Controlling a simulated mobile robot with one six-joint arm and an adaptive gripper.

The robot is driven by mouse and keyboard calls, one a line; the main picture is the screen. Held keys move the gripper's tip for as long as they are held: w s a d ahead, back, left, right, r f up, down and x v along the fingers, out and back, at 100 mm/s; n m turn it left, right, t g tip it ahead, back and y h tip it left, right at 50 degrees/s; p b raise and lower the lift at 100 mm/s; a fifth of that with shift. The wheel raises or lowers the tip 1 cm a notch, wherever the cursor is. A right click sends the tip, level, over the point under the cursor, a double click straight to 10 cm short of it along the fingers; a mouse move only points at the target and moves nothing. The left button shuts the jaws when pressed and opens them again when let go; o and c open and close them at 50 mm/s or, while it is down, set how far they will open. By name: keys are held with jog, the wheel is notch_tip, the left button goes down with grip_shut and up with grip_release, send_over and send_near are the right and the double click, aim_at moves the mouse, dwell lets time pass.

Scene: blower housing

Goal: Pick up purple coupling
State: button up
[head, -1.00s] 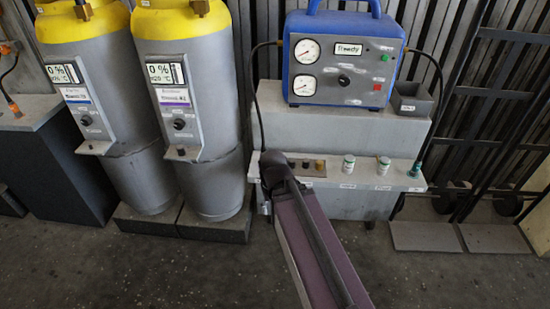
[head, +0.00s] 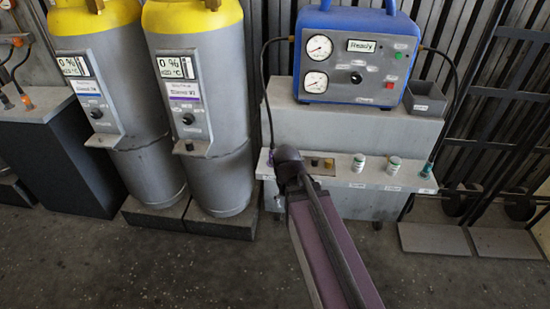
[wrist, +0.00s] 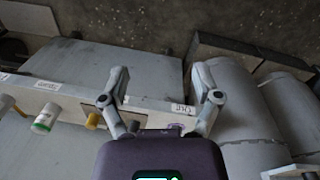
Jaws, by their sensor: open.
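The purple coupling (head: 268,157) shows in the head view at the left end of the grey bench's front ledge, where a black hose comes down. My arm's end partly blocks the view beside it. In the wrist view, a small purplish piece (wrist: 176,128), seemingly this coupling, shows at the ledge near a label, between the lower parts of my fingers. My gripper (wrist: 161,72) is open, with its fingers spread wide and nothing held. Its fingertips reach past the ledge edge in the picture; I cannot tell their height above it. In the head view the gripper is mostly hidden behind my arm.
The ledge (head: 390,181) also holds brass fittings (head: 322,162), two white-and-green caps (head: 358,162) and a green coupling (head: 427,169). A blue machine reading "Ready" (head: 355,60) stands above. Two yellow-topped grey cylinders (head: 205,90) stand left, close to the gripper's side.

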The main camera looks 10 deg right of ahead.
jog(key=w+f+m+h+b, duration=0.2)
jog(key=w+m+h, duration=0.1)
jog(key=w, duration=0.3)
jog(key=m+t+h+b, duration=0.6)
jog(key=m+h+b, duration=0.1)
jog(key=m+h, duration=0.15)
send_near(270, 152)
jog(key=s+a, duration=0.1)
jog(key=a, duration=0.1)
jog(key=shift+s+d+r, duration=0.1)
jog(key=shift+s+r, duration=0.15)
jog(key=shift+r, duration=0.1)
jog(key=b+x, duration=0.3)
jog(key=x, duration=0.5)
jog(key=shift+f, duration=0.2)
jog(key=shift+w+d, duration=0.15)
jog(key=shift+d, duration=0.05)
jog(key=shift+w+b+x, duration=0.25)
jog(key=shift+b+x, duration=0.75)
jog(key=shift+x, duration=1.6)
